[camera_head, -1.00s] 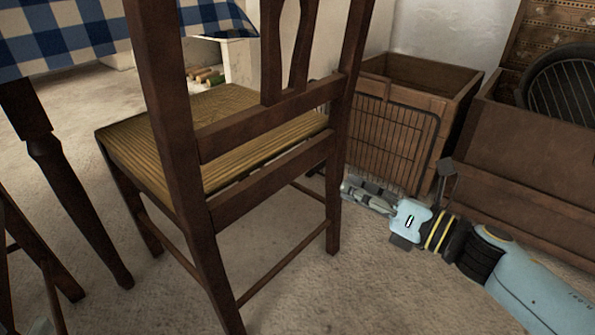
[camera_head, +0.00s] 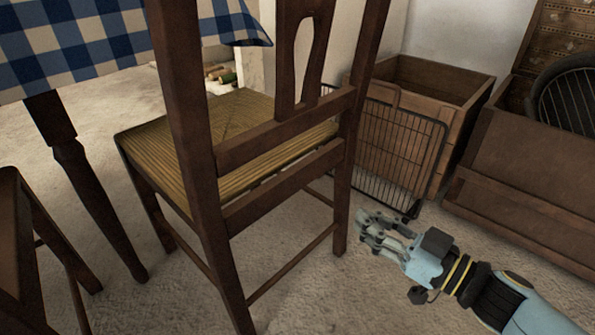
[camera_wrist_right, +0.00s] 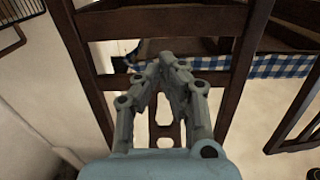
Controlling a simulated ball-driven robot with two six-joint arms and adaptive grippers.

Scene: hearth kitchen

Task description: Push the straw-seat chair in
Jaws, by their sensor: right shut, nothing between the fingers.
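The straw-seat chair (camera_head: 232,122) has a dark wooden frame and stands upright in the middle of the head view, its back towards me. The table with the blue-and-white checked cloth (camera_head: 110,38) is beyond it on the left. The chair's frame also shows in the right wrist view (camera_wrist_right: 88,77), with the cloth (camera_wrist_right: 285,66) behind it. My right gripper (camera_head: 368,228) is low, just right of the chair's near-right leg, with a small gap visible. Its fingers (camera_wrist_right: 165,65) are shut and empty, in front of the chair's frame. My left gripper is out of view.
Another dark wooden piece of furniture (camera_head: 22,245) stands at the lower left. A wire rack (camera_head: 400,160) leans on a wooden crate (camera_head: 435,85) behind my right gripper. A larger wooden chest (camera_head: 530,170) stands at the right. Pale floor is clear in front of the chair.

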